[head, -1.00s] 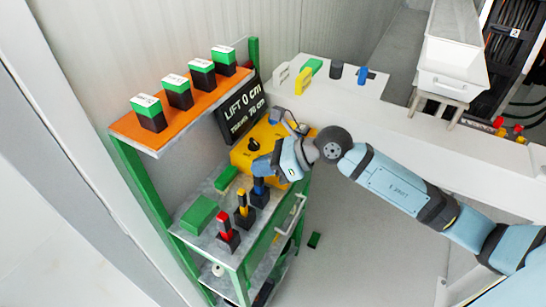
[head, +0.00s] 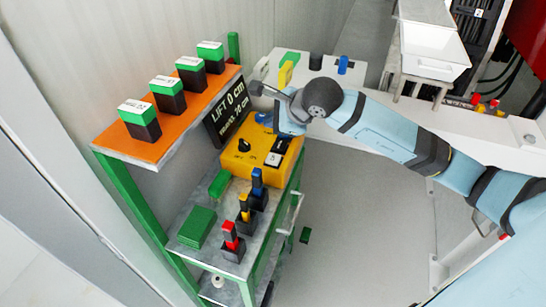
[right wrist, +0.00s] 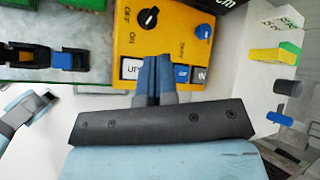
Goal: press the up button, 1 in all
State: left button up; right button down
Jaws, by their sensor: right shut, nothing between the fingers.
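A yellow control box (head: 252,163) stands on the green shelf rack. In the right wrist view its face (right wrist: 178,50) carries a black OFF/ON knob (right wrist: 149,18), a blue knob (right wrist: 203,32) and a row of buttons.
A black display (head: 229,112) behind the box reads LIFT 0 cm. Red, yellow and blue handled items (head: 244,212) stand on the shelf in front. Several green-topped blocks (head: 140,120) stand on the orange upper shelf. A white counter (head: 375,110) lies behind my right arm.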

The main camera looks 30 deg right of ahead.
jog(key=shift+f, duration=0.1)
jog(key=b, duration=0.4)
send_over(273, 159)
notch_tip(273, 159, down, 8)
jog(key=shift+r, duration=0.15)
jog(key=shift+f+b, duration=0.3)
jog(key=shift+f, duration=0.2)
pick_arm(q)
jog(key=f, duration=0.3)
jog(key=shift+w+d, duration=0.15)
jog(key=shift+w, duration=0.2)
jog(key=shift+f, duration=0.2)
jog(key=shift+r, duration=0.1)
dwell(0.3)
jog(key=shift+f+b, duration=0.65)
jog(key=shift+f, duration=0.1)
pick_arm(e)
jog(key=shift+f, duration=0.4)
